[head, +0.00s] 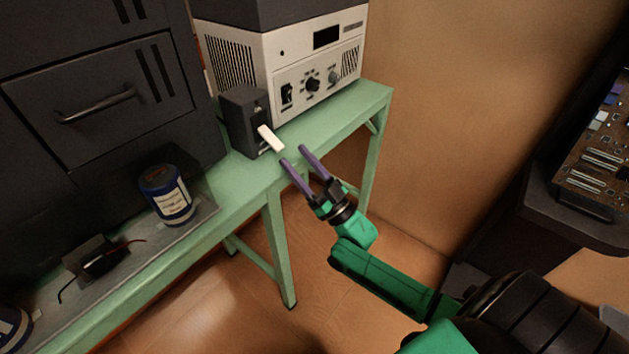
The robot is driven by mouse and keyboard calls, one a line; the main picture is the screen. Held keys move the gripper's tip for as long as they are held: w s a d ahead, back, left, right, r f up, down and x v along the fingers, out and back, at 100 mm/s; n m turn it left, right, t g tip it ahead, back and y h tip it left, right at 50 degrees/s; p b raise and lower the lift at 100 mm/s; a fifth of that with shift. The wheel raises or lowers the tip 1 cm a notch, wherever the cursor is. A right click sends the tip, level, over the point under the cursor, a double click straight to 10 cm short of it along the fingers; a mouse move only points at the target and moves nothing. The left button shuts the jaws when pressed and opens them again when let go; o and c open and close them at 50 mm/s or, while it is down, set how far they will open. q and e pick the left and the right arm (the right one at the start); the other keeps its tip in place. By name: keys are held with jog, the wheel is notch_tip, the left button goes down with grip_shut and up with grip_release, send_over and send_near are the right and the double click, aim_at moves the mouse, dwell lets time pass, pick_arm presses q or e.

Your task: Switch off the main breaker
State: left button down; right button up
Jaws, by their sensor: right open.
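A dark grey box (237,122), which looks like the main breaker, stands on the green table (318,120). Its white lever (270,139) sticks out from its front, toward my right gripper. My right gripper (292,156) is open, with two purple fingers pointing up and left toward the lever. The fingertips are close to the lever's end, and nothing shows between them. I cannot tell whether the nearer finger touches the lever. My left gripper is not in view.
A cream instrument (316,77) with knobs and a switch stands behind the box. A dark cabinet (112,98) is at the left. A circuit board (598,158) is at far right.

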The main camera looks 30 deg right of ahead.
jog(key=v, duration=0.7)
jog(key=shift+b, duration=0.3)
jog(key=shift+s+f, duration=0.1)
